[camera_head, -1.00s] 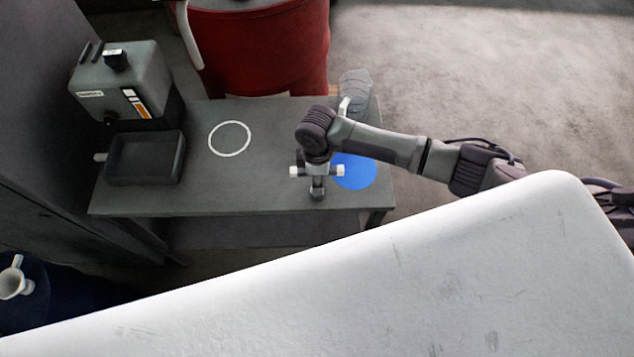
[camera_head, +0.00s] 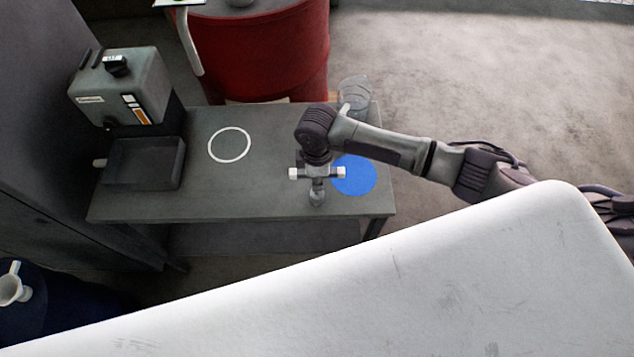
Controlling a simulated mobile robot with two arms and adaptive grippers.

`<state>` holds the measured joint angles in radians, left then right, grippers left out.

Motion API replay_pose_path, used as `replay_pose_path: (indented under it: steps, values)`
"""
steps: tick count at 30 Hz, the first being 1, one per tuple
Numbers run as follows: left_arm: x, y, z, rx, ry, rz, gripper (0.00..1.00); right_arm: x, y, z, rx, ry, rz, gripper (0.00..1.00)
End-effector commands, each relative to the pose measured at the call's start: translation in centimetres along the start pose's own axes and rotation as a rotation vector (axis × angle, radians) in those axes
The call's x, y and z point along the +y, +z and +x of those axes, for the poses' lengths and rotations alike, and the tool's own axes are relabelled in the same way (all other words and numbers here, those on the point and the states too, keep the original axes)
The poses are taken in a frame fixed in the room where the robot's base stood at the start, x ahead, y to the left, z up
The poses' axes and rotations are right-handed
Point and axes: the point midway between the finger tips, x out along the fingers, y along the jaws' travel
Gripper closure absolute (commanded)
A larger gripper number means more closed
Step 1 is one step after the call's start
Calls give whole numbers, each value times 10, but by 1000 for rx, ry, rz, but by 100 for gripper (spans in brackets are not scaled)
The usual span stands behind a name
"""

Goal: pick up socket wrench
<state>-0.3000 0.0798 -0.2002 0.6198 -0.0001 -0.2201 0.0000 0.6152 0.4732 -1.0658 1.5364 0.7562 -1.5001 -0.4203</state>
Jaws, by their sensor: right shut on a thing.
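My right gripper (camera_head: 316,166) reaches in from the right and points down over the front right part of the grey table. It is shut on a small grey thing (camera_head: 317,194), which I take to be the socket wrench. A crossbar with pale ends shows at the fingers, and a short shaft with a rounded end sticks out towards the table's front edge. The fingers and the wrench overlap, so the exact grip is hidden. I cannot tell whether the wrench touches the tabletop. My left gripper is out of view.
The grey table (camera_head: 250,195) carries a grey machine (camera_head: 122,88), a dark tray (camera_head: 145,165), a white ring (camera_head: 229,145), a blue disc (camera_head: 354,176) and a clear vessel (camera_head: 355,95). A red drum (camera_head: 265,55) stands behind. A large white surface (camera_head: 330,290) fills the front.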

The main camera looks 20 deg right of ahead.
Motion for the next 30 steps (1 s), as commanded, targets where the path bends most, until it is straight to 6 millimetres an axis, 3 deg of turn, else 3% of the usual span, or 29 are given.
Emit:
replay_pose_path:
  steps: [3,15,21,30]
  values:
    - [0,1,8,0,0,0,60,0,2,-23,4,4,-1,100]
    - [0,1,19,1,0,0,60,-61,67,-73,1,2,-1,100]
    - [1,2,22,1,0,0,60,-75,82,-86,2,0,0,100]
    - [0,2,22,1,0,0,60,-79,86,-90,2,0,0,100]
